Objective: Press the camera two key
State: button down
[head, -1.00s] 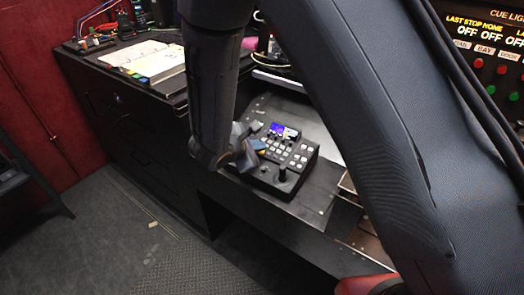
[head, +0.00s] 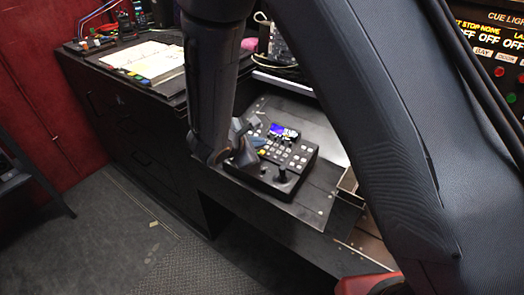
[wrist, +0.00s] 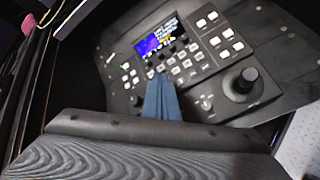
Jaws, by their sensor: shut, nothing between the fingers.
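The black camera control panel (head: 284,165) stands on the desk, with a lit blue screen (head: 284,131), rows of small pale keys and a joystick (head: 282,174). The wrist view shows the panel (wrist: 282,62) close up, with its screen (wrist: 160,38), several keys and the joystick knob (wrist: 243,82). The key labels are too small to read, so I cannot tell which is camera two. My gripper (head: 258,140) is over the panel's left part. In the wrist view its blue fingers (wrist: 160,80) are shut and empty, tips just below the screen among the keys. Contact cannot be told.
A desk (head: 115,90) with papers (head: 150,62) and cables is at the back left. A cue light panel (head: 505,50) with red and green buttons is at the right edge. A metal tray edge (head: 348,186) lies right of the control panel. The floor in front is open.

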jog(key=shift+s+a+r+p, duration=0.15)
jog(key=shift+r+p, duration=0.4)
jog(key=shift+r, duration=0.55)
jog(key=shift+s+a+r+p, duration=0.1)
jog(key=shift+r+p, duration=0.45)
jog(key=shift+r, duration=0.5)
